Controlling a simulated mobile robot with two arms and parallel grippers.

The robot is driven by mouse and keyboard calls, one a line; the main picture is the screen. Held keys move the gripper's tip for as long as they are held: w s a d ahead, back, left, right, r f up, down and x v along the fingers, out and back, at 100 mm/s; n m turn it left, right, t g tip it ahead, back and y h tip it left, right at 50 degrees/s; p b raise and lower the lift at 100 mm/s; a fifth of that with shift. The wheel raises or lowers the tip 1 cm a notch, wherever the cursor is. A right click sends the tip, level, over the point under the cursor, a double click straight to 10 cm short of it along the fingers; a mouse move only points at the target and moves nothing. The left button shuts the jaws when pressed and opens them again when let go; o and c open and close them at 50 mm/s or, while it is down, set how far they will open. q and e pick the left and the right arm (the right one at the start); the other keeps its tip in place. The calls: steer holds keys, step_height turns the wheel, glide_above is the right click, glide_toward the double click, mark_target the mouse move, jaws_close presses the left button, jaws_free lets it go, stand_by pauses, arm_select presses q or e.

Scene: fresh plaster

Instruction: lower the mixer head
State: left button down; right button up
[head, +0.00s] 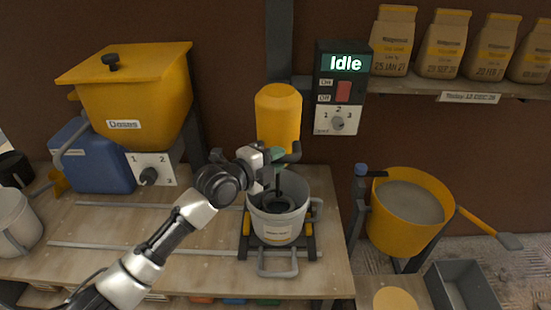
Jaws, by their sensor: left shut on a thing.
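The mixer head (278,108) is a yellow, round-topped motor housing in front of a dark upright column. Black handle parts show at its lower end. A grey bucket (276,224) with a pale label stands below it on a dark cradle. A dark mixing shaft shows inside the bucket's mouth, partly hidden by my gripper. My left gripper (268,168) is shut on the mixer head's handle at its left side, just above the bucket rim. The fingertips are small and partly hidden. My right gripper is not in view.
A control box (341,88) reads "Idle", with a red switch and a dial. A yellow hopper (133,95) and blue jug (95,158) stand left on the workbench (150,243). A yellow tub (407,235) stands right. Paper bags (393,40) line a shelf.

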arm_select(q)
step_height(320, 180, down, 4)
steer(key=shift+r+b, duration=0.1)
steer(key=shift+b, duration=1.05)
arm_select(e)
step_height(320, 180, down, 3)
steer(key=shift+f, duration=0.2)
arm_select(q)
steer(key=shift+s, duration=0.1)
steer(key=c, duration=1)
jaws_free()
steer(key=shift+o, duration=0.2)
steer(key=b+v, duration=0.1)
steer(key=v, duration=0.9)
steer(key=shift+s+a, duration=0.2)
steer(key=shift+a, duration=0.05)
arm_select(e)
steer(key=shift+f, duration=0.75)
